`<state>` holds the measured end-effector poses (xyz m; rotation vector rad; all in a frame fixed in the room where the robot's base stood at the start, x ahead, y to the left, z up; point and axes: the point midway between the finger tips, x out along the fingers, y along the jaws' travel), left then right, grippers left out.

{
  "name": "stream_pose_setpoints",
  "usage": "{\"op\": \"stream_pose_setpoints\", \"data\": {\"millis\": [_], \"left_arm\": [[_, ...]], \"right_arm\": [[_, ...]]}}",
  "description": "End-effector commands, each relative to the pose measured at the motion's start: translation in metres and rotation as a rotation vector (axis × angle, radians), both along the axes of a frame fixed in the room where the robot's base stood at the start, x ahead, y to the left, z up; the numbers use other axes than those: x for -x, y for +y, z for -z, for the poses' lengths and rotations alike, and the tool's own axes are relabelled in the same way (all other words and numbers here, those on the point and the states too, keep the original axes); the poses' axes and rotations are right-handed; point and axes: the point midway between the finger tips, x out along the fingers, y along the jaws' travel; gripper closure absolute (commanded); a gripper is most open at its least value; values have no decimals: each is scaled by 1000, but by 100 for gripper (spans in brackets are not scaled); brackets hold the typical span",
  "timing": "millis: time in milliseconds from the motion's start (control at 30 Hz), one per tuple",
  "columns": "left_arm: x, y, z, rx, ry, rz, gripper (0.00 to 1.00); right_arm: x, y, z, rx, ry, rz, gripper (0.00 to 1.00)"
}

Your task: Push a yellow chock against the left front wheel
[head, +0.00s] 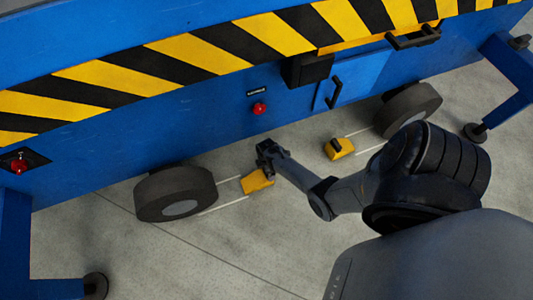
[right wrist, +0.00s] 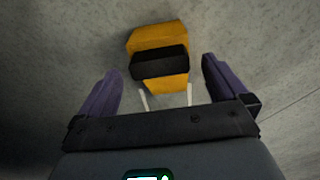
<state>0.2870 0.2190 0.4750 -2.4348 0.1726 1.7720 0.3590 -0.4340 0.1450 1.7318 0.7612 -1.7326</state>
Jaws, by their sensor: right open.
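A yellow chock (head: 258,182) lies on the floor to the right of the left wheel (head: 172,190), with a clear gap between them. My right gripper (head: 267,158) is at this chock, partly covering its upper edge in the head view. In the right wrist view, a yellow chock (right wrist: 158,84) with a black handle (right wrist: 160,63) lies ahead between my spread, empty fingers (right wrist: 160,68). I cannot tell whether they touch it. A second yellow chock (head: 342,148) with a black top lies left of the right wheel (head: 408,109), apart from it. My left gripper is out of view.
White floor lines run between each chock and its wheel. The blue cart body (head: 205,130) with yellow-black stripes overhangs the wheels, with a red button (head: 259,108) on its side. Blue legs with round feet (head: 95,286) stand at both sides. The floor (head: 230,250) in front is clear.

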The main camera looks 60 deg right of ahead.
Motion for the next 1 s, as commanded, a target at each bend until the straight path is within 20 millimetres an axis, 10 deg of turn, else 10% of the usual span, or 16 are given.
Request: {"op": "stream_pose_setpoints", "data": {"millis": [700,1000], "left_arm": [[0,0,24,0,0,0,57],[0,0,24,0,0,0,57]], "right_arm": [[0,0,28,0,0,-1,2],[0,0,28,0,0,-1,48]]}}
